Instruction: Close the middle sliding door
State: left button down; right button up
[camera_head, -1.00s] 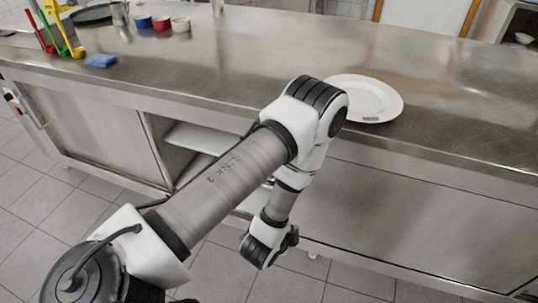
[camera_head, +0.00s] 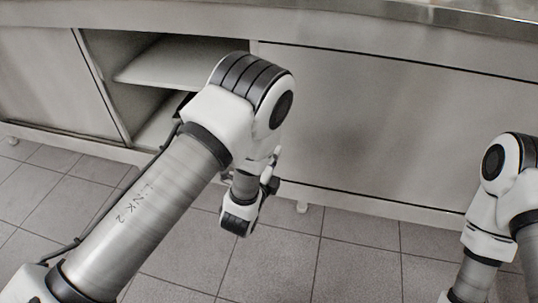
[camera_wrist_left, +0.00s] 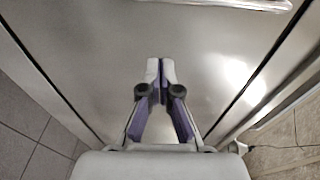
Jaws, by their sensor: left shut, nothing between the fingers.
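The steel cabinet under the counter has flat sliding doors. A left panel (camera_head: 40,85) ends at a slanting edge, and beside it is an open gap showing shelves (camera_head: 165,62). A wide panel (camera_head: 390,135) fills the front to the right of the gap. The frames do not make clear which panel is the middle door. In the left wrist view my left gripper (camera_wrist_left: 161,68) is shut and empty, its tips pointing at a smooth steel surface (camera_wrist_left: 210,50); contact cannot be told. In the head view my left arm hides most of the gripper. My right gripper is out of view.
The countertop edge (camera_head: 440,12) runs along the top. Grey floor tiles (camera_head: 340,255) lie clear in front of the cabinet. My right arm stands at the right edge of the head view.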

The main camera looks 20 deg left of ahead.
pick_arm(q)
jog(key=w+a+b, duration=0.3)
jog(key=w, duration=0.4)
jog(key=shift+w+b, duration=0.2)
jog(key=shift+b, duration=0.15)
